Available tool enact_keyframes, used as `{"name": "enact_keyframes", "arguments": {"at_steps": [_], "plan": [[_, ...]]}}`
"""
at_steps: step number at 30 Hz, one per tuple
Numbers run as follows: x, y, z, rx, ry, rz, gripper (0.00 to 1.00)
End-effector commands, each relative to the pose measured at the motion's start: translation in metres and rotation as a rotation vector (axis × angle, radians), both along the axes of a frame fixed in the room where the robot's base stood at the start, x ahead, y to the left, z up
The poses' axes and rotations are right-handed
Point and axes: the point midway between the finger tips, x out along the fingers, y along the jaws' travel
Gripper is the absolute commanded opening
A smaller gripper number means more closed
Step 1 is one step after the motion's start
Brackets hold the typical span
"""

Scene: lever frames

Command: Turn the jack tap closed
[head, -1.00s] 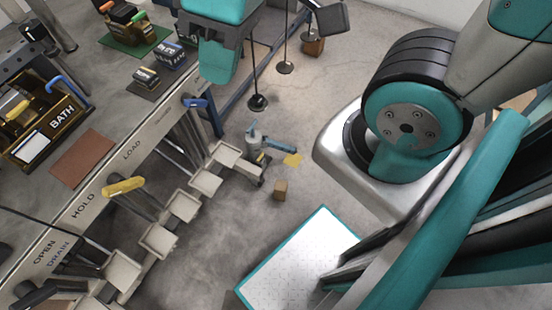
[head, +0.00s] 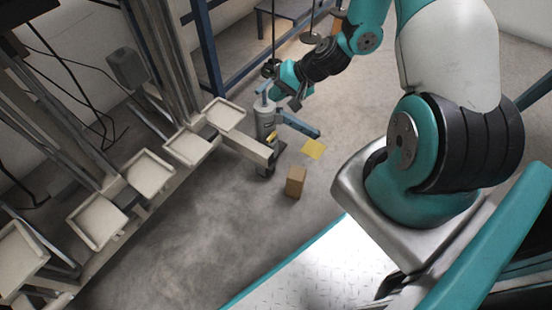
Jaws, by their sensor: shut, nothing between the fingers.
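The jack (head: 265,120) is a grey upright cylinder on a low metal foot, at the upper middle of the head view. A blue bar (head: 299,124) sticks out from it to the right. A small yellow piece (head: 271,137) shows low on its front and looks like the tap; its angle is too small to read. My gripper (head: 296,103) is shut and empty, pointing down just above and right of the jack's top. It appears close to the jack; I cannot tell whether they touch.
A wooden block (head: 296,181) and a yellow sheet (head: 313,149) lie on the floor right of the jack. Several pale pedal trays (head: 150,174) line the left. Hanging weights (head: 311,37) and a blue frame (head: 207,48) stand behind.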

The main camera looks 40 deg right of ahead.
Motion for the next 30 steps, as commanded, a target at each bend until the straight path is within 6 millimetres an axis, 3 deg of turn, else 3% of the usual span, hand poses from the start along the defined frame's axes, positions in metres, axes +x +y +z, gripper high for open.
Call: {"name": "enact_keyframes", "arguments": {"at_steps": [1,3,6,9,12,17,30], "plan": [[-0.006,-0.018,-0.067,0.034,0.012,-0.094,0.00],[-0.012,-0.039,-0.118,0.064,0.013,-0.215,0.00],[-0.024,-0.061,-0.175,0.096,0.016,-0.358,0.00],[-0.034,-0.075,-0.213,0.118,0.020,-0.460,0.00],[-0.041,-0.082,-0.233,0.128,0.023,-0.519,0.00],[-0.037,-0.082,-0.246,0.131,0.023,-0.543,0.00],[0.023,-0.059,-0.308,0.129,0.021,-0.534,0.00]]}}
